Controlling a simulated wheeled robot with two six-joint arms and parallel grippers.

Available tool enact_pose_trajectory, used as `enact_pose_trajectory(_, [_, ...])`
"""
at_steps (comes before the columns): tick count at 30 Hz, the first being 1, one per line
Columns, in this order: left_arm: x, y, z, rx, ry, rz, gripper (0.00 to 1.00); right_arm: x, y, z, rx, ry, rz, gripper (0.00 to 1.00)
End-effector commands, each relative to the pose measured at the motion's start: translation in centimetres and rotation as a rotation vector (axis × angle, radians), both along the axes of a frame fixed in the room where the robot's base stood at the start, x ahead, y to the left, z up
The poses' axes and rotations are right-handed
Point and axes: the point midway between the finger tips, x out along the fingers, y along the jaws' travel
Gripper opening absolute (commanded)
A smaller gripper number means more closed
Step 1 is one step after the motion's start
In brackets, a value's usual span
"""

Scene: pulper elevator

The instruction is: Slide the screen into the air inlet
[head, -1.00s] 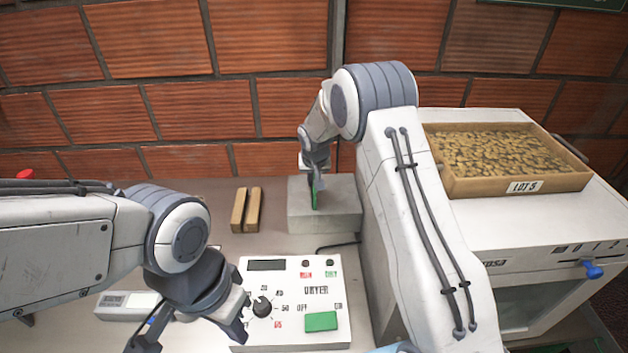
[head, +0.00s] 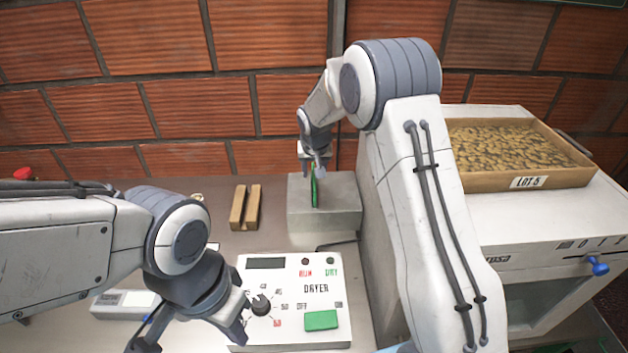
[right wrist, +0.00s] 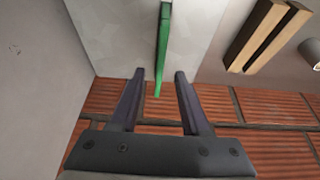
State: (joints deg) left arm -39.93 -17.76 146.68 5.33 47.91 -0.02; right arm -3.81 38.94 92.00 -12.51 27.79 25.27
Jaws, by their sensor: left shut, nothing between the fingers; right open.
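The green screen (head: 314,190) is a thin panel standing on edge at the grey block (head: 335,215) behind the dryer panel. No other part here looks like an air inlet; how deep the screen sits in the block cannot be told. In the right wrist view the screen (right wrist: 163,45) runs along the block's pale face (right wrist: 115,30), its near end between my fingertips. My right gripper (head: 316,167) is just above the screen; its fingers (right wrist: 159,76) are open, with gaps on both sides. My left gripper (head: 230,322) is shut and empty by the dryer panel, its tips partly hidden.
The white dryer panel (head: 290,330) with knob and green button lies in front. At right, a tray of beans (head: 520,150) rests on a white machine (head: 530,235).

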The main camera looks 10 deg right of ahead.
Motion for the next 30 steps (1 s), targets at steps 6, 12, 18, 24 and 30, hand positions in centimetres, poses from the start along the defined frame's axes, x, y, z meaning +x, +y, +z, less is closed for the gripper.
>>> enact_pose_trajectory(6, [0.0, 0.0, -1.0, 0.0, 0.0, 0.0, 0.0, -1.4, 0.3, 3.6, 0.001, -0.004, 0.001, 0.47])
enact_pose_trajectory(12, [0.0, 0.0, -1.2, 0.0, 0.0, 0.0, 0.0, -2.1, 0.4, 5.0, 0.0, 0.0, 0.0, 0.47])
enact_pose_trajectory(18, [0.0, 0.0, -1.2, 0.0, 0.0, 0.0, 0.0, -2.1, 0.4, 5.1, 0.0, 0.001, 0.001, 0.47])
enact_pose_trajectory(24, [0.0, 0.0, -1.2, 0.0, 0.0, 0.0, 0.0, -2.7, 1.0, 5.3, 0.0, 0.006, 0.015, 0.47])
enact_pose_trajectory(30, [0.0, 0.0, -1.2, 0.0, 0.0, 0.0, 0.0, -9.7, 7.0, 7.4, 0.005, 0.072, 0.18, 0.47])
